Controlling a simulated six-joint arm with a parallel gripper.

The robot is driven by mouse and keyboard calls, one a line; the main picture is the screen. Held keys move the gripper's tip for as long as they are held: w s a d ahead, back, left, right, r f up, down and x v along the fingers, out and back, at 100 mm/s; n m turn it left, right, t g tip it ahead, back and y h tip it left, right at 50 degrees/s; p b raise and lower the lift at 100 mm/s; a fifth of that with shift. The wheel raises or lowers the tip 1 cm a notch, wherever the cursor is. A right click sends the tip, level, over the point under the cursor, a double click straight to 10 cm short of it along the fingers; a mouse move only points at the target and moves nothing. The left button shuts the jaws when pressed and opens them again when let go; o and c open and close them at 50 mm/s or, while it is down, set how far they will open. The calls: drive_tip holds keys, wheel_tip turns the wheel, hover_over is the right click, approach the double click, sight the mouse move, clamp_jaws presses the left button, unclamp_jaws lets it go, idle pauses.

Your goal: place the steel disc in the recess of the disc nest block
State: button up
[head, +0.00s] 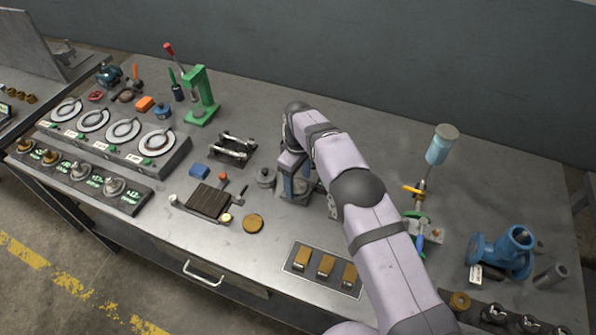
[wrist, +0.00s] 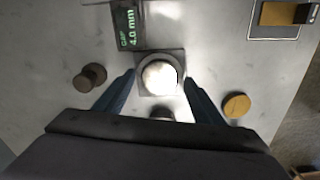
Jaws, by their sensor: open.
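The disc nest block, a square grey block (wrist: 143,86), lies between my fingertips in the wrist view. In the head view the block (head: 296,199) is mostly hidden by my gripper. A bright round steel disc (wrist: 158,75) shows at the block's middle, with a dark crescent along its right side. I cannot tell how deep it sits or whether it lies flat. My gripper (wrist: 160,80) is open, with one blue finger on each side of the block and disc; it also shows from above in the head view (head: 295,186).
A display reading 4.0 mm (wrist: 126,27) stands beside the block. A dark knobbed piece (wrist: 91,76), a lidded steel pot (head: 265,178) and a brass disc (head: 253,223) are near. A tray (head: 289,266) of brass-topped blocks lies at the front edge. Bare bench separates them.

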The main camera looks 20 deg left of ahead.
sight(298, 187)
drive_tip(key=shift+r+p, duration=0.5)
drive_tip(key=shift+r, duration=0.15)
drive_tip(key=shift+r+b, duration=0.35)
drive_tip(key=shift+b, duration=0.2)
wheel_tip(298, 187, up, 11)
drive_tip(key=b, duration=0.1)
